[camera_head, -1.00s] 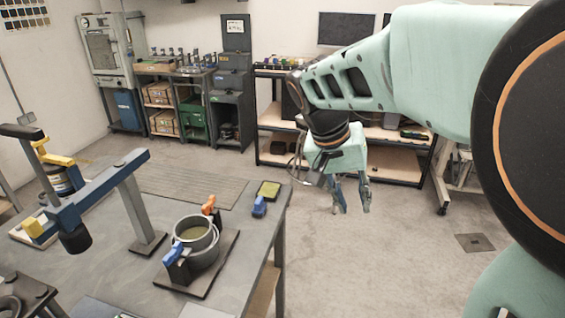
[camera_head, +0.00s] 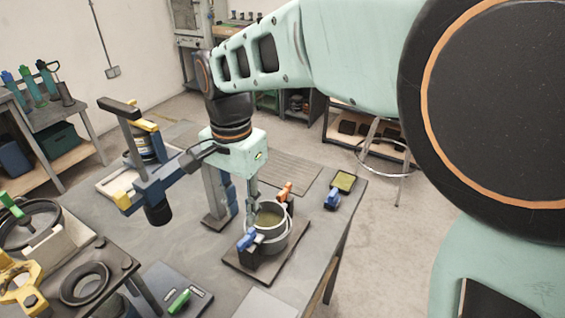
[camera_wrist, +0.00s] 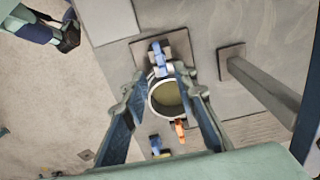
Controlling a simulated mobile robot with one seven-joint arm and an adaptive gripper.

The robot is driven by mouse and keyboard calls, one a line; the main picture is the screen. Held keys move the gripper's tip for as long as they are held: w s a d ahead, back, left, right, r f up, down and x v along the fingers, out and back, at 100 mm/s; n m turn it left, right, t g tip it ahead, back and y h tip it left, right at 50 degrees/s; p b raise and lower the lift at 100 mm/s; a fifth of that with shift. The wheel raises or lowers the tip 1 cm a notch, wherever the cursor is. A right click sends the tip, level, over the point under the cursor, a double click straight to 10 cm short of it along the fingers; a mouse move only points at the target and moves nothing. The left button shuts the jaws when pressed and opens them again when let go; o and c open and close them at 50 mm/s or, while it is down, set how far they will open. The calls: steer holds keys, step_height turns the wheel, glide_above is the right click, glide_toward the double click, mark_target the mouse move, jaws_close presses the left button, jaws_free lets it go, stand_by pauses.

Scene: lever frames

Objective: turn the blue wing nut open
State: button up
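A blue wing nut (camera_head: 246,239) sits on a dark block at the near side of a round grey vessel (camera_head: 272,241). It also shows in the wrist view (camera_wrist: 158,54), past the vessel's rim. An orange wing nut (camera_head: 284,191) is on the vessel's opposite side and shows in the wrist view (camera_wrist: 180,130). My gripper (camera_head: 252,212) points down close above the vessel and the blue wing nut. I cannot tell the exact height gap.
The vessel stands on a dark plate (camera_head: 238,266) on the grey table (camera_head: 205,265). A blue stand (camera_head: 160,183) with a post is left of my gripper. Another blue handle (camera_head: 332,198) sits beside a yellow-topped block (camera_head: 345,181). A black ring (camera_head: 84,284) lies nearer at left.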

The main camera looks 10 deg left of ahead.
mark_target(246, 238)
step_height(246, 238, down, 7)
steer(key=shift+f, duration=0.2)
steer(key=shift+c, duration=0.6)
jaws_close()
